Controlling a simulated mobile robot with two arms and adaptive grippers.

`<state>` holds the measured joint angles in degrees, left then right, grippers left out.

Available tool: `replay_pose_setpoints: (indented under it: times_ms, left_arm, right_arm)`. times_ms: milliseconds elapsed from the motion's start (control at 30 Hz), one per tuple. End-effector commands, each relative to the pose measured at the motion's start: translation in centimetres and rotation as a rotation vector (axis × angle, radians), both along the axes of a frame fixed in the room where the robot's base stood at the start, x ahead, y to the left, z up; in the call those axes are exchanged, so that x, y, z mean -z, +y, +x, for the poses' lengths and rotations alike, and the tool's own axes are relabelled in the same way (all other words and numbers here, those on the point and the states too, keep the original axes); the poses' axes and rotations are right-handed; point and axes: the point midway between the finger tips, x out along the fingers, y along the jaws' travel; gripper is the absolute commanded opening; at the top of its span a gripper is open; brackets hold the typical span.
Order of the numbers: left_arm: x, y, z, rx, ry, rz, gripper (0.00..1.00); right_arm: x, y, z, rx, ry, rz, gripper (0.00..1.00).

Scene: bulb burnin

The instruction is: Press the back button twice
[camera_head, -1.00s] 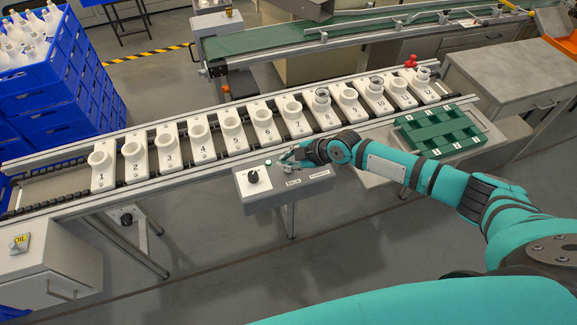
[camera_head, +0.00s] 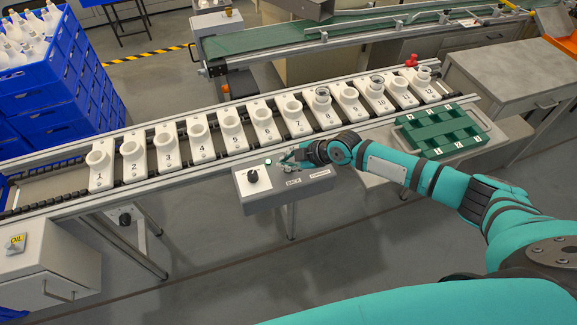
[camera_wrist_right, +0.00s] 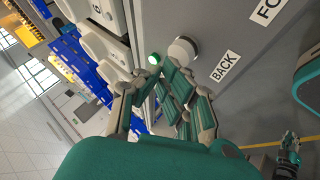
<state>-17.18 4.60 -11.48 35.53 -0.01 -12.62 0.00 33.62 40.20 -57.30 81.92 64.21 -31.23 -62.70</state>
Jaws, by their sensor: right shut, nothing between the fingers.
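The control box (camera_head: 262,199) stands at the conveyor's front edge in the head view. It carries a black knob, a green lamp (camera_head: 268,161) and the BACK label (camera_head: 293,182). In the right wrist view the BACK label (camera_wrist_right: 224,66) lies beside a pale round button (camera_wrist_right: 183,50), and the lamp (camera_wrist_right: 154,58) glows green. My right gripper (camera_head: 284,157) is over the box's top, shut and empty. In the wrist view its fingertips (camera_wrist_right: 163,73) are close to the button and lamp; I cannot tell whether they touch the button.
Numbered white carriers (camera_head: 200,140) line the conveyor behind the box. Blue crates (camera_head: 45,95) are stacked at the left. A second label is right of BACK on the box.

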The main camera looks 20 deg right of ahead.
Motion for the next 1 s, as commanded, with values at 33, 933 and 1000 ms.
replay_pose_setpoints:
  times_ms: [33, 933, 1000]
  left_arm:
    - [0.0, 0.0, 0.0, 0.000, 0.000, 0.000, 0.00]
    - [1.0, 0.0, 0.0, 0.000, 0.000, 0.000, 0.00]
    - [1.1, 0.0, 0.0, 0.000, 0.000, 0.000, 0.00]
  right_arm:
    - [0.0, 0.0, 0.0, 0.000, 0.000, 0.000, 0.00]
    - [0.9, 0.0, 0.0, 0.001, 0.000, -0.001, 0.00]
    - [0.9, 0.0, 0.0, 0.001, 0.000, -0.001, 0.00]
